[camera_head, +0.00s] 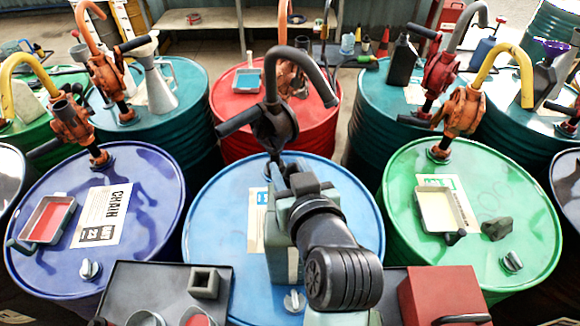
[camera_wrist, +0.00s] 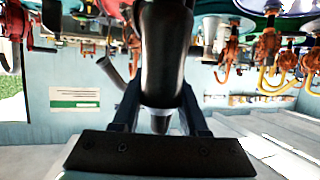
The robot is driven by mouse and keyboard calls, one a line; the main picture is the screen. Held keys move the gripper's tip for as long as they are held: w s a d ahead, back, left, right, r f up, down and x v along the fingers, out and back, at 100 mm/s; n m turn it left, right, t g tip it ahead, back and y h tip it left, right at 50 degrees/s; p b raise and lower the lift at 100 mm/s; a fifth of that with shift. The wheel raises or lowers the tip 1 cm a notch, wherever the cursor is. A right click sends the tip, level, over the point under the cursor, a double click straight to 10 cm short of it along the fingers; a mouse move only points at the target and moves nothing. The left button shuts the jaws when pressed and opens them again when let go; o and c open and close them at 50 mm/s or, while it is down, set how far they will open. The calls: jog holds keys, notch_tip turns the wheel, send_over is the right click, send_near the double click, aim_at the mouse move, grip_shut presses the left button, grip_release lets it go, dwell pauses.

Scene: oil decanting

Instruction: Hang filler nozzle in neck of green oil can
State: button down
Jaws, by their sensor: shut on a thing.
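In the wrist view my gripper (camera_wrist: 160,112) is shut on a thick dark cylindrical piece (camera_wrist: 166,55), apparently the filler nozzle, with a paler tip (camera_wrist: 160,124) between the fingers. I cannot tell whether the nozzle touches the can.
A black hand pump (camera_head: 275,125) with a curved spout rises right behind my gripper from the blue drum (camera_head: 215,215). A purple drum (camera_head: 150,190) and a green drum (camera_head: 400,190) stand either side, each with a pump and tray. A red box (camera_head: 440,290) is front right.

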jog(key=shift+f+b, duration=1)
jog(key=shift+f, duration=0.3)
jog(key=shift+r, duration=0.2)
notch_tip(320, 180, up, 4)
jog(key=p, duration=0.4)
jog(key=shift+r, duration=0.15)
jog(key=shift+f, duration=0.25)
dwell(1.9)
jog(key=shift+f, duration=0.35)
jog(key=shift+f+b, duration=1.55)
jog(key=shift+f, duration=0.2)
jog(key=shift+c, duration=1.8)
grip_release()
